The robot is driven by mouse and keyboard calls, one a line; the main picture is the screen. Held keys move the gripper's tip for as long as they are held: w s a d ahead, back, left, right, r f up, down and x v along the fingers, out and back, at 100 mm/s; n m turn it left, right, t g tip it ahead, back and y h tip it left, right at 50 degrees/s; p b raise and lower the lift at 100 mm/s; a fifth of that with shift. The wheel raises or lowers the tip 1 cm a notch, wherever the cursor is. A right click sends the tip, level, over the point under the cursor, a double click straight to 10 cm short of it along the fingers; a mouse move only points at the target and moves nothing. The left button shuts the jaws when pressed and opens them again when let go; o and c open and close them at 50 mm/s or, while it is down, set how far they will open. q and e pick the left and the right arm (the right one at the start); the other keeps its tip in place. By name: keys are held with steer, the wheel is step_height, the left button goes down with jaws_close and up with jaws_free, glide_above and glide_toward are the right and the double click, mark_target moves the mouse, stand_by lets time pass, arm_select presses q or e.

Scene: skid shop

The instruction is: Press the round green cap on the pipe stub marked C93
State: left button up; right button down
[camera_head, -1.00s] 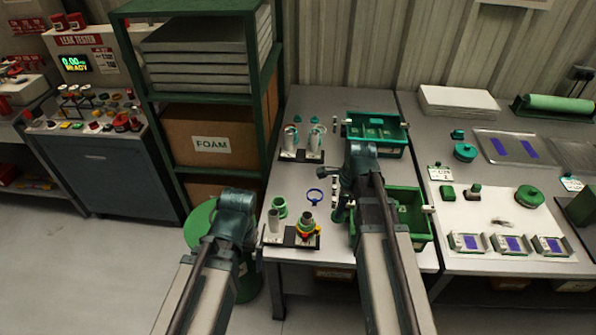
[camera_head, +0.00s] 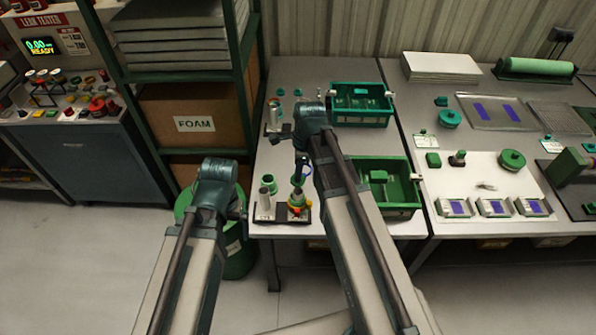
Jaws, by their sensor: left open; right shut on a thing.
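Two pipe stubs stand on a dark base near the table's front left edge. One is a plain grey stub (camera_head: 265,199). The other stub (camera_head: 298,212) has yellow and red pieces around its foot. My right gripper (camera_head: 299,178) points down right above this second stub. It is shut on what looks like the small round green cap (camera_head: 297,196), at or just over the stub's top; contact cannot be told. The marking C93 is not legible. My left gripper (camera_head: 240,212) is open and empty, left of the base by the table edge.
Green bins (camera_head: 362,88) and (camera_head: 398,213) stand to the right. Another stub base (camera_head: 272,130) is further back. A green drum (camera_head: 240,262) stands left of the table.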

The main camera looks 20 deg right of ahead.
steer(key=shift+f+b, duration=1.9)
steer(key=shift+f, duration=0.3)
steer(key=shift+f+b, duration=0.65)
steer(key=shift+b, duration=0.05)
stand_by(0.4)
steer(key=shift+c, duration=1.8)
jaws_free()
step_height(320, 180, up, 8)
steer(key=p, duration=0.8)
steer(key=shift+r, duration=0.1)
